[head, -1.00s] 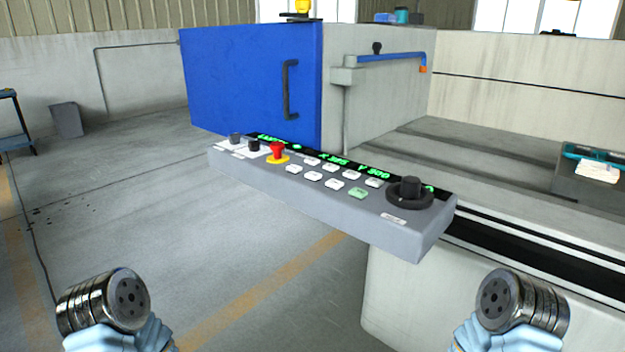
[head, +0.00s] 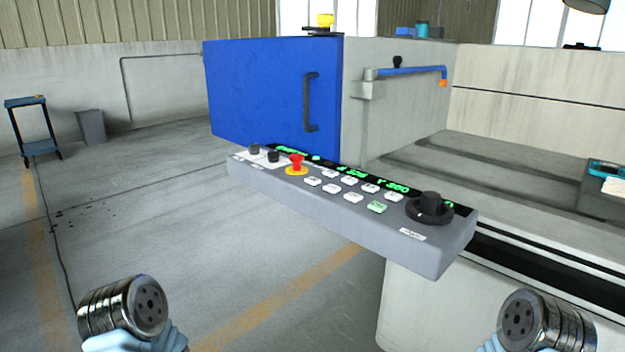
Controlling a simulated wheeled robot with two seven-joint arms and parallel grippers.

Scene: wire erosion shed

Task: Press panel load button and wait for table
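The grey control panel (head: 345,205) sits mid-view, tilted, with a green-lit text display (head: 345,177) along its back edge. It carries several white keys (head: 353,198), one pale green key (head: 377,207), a red emergency knob (head: 297,162) on a yellow ring and a black handwheel (head: 429,208). The key labels are too small to read, so I cannot tell which is load. The machine table (head: 500,170) lies behind the panel at right. Rounded metal links of my two arms show at the bottom corners, well apart from the panel. Neither gripper's fingers are in view.
A blue door (head: 262,95) with a dark handle stands behind the panel. A blue pipe (head: 412,71) runs along the machine wall. A blue cart (head: 31,125) and grey bin (head: 91,127) stand far left. The floor left of the panel is clear.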

